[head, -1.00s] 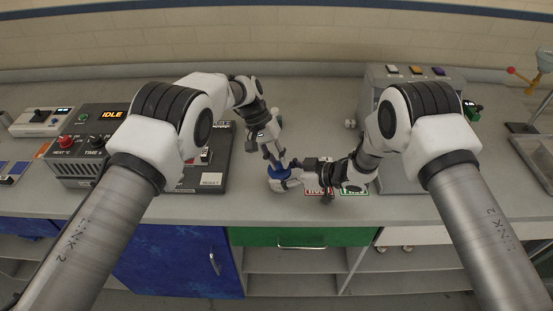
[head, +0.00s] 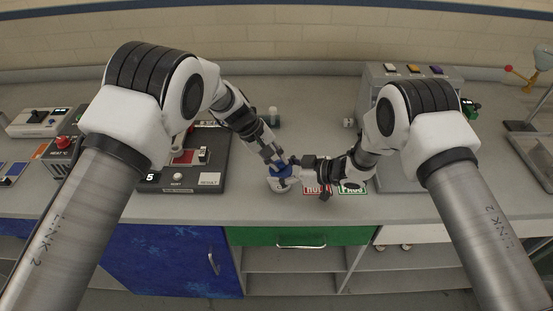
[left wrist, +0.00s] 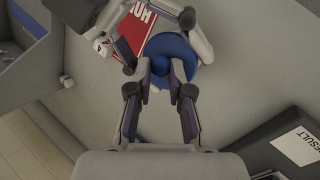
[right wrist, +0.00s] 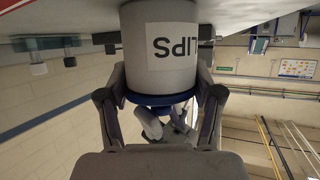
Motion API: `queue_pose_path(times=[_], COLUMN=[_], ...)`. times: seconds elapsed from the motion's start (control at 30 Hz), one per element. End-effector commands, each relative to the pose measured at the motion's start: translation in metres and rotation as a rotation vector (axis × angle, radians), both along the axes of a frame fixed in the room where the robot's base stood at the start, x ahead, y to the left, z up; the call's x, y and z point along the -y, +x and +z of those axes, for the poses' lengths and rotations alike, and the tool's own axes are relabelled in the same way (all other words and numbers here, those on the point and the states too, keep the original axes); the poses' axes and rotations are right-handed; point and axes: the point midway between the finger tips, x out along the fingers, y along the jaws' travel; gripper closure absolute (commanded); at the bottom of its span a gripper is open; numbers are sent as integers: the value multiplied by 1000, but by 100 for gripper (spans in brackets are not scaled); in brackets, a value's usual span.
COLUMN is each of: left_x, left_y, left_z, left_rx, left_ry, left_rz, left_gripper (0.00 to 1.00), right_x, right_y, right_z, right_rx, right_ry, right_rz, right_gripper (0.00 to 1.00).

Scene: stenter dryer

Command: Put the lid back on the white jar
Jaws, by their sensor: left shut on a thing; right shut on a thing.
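The white jar (head: 280,187) stands near the front of the bench; its dark lettering shows upside down in the right wrist view (right wrist: 160,45). The blue lid (head: 281,170) is at the jar's mouth; its blue rim (right wrist: 160,98) lies against the jar, though I cannot tell if it is fully seated. My left gripper (left wrist: 161,78) is shut on the lid's round blue knob (left wrist: 160,65), coming from above. My right gripper (right wrist: 165,100) is shut around the jar near its mouth, from the right. The fingers partly hide the lid and jar in the head view.
A red label (head: 318,190) and a green label (head: 352,188) lie right of the jar. A dark control box (head: 190,170) is on the left, a grey machine (head: 410,75) on the right. The bench's front edge is close.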

Motion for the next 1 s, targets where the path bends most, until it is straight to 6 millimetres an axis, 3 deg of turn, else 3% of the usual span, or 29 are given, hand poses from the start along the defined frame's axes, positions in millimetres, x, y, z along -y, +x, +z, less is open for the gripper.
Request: queue_pose_path(times=[0.03,0.63,1.0], left_x=[2,1,-1], left_y=[-9,-9,-8], left_z=[-3,-3,-10], left_rx=[-27,-32,-80], left_ry=[-3,-7,-27], left_rz=[39,113,326], left_gripper=[100,100,100], right_x=[1,1,1], right_y=[7,6,5], right_z=[5,3,3], right_rx=[10,8,8], right_ry=[3,1,3], right_rz=[-13,-13,-12], right_gripper=[97,99,99])
